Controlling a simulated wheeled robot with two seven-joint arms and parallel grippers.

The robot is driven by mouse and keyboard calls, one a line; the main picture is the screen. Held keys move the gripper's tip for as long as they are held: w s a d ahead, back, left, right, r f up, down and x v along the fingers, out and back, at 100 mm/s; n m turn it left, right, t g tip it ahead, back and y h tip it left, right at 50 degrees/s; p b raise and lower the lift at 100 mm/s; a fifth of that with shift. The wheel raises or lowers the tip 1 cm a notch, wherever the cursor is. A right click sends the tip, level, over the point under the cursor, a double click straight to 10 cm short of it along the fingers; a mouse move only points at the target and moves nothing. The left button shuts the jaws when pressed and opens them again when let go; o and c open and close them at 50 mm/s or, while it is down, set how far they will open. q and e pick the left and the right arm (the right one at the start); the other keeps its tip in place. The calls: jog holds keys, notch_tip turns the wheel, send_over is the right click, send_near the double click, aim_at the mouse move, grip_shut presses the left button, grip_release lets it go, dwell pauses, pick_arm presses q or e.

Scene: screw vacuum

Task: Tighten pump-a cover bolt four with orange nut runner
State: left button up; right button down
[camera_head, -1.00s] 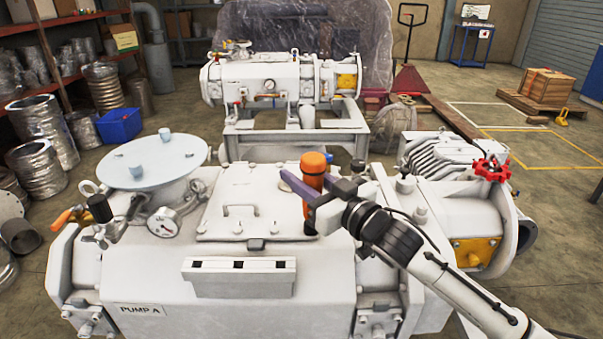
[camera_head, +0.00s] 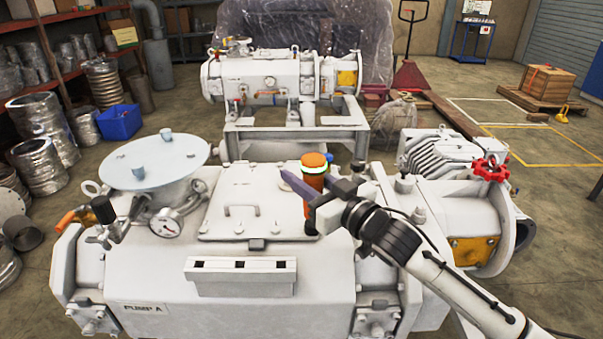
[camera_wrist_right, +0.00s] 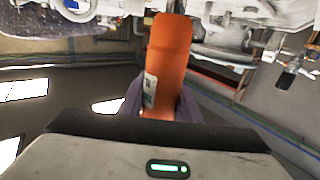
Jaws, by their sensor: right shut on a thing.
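The orange nut runner (camera_head: 314,182) stands upright at the right edge of pump A's cover (camera_head: 223,224) in the head view, its lower end near the front right corner. A thin green and white ring shows just under its orange top. My right gripper (camera_head: 310,192) is shut around its body, reaching in from the right. In the right wrist view the orange nut runner body (camera_wrist_right: 168,55) sits between the purple fingers. The bolt under the tool is hidden, so I cannot tell how it is seated. Other cover bolts (camera_head: 275,228) show along the front edge. My left gripper is not in view.
The cover has a raised handle (camera_head: 241,209). A red valve wheel (camera_head: 491,169) is at the right. A second pump (camera_head: 280,78) stands behind on a frame.

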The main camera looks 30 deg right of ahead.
notch_tip(320, 180, up, 5)
jog(key=p, duration=0.3)
jog(key=shift+f, duration=0.15)
dwell(0.5)
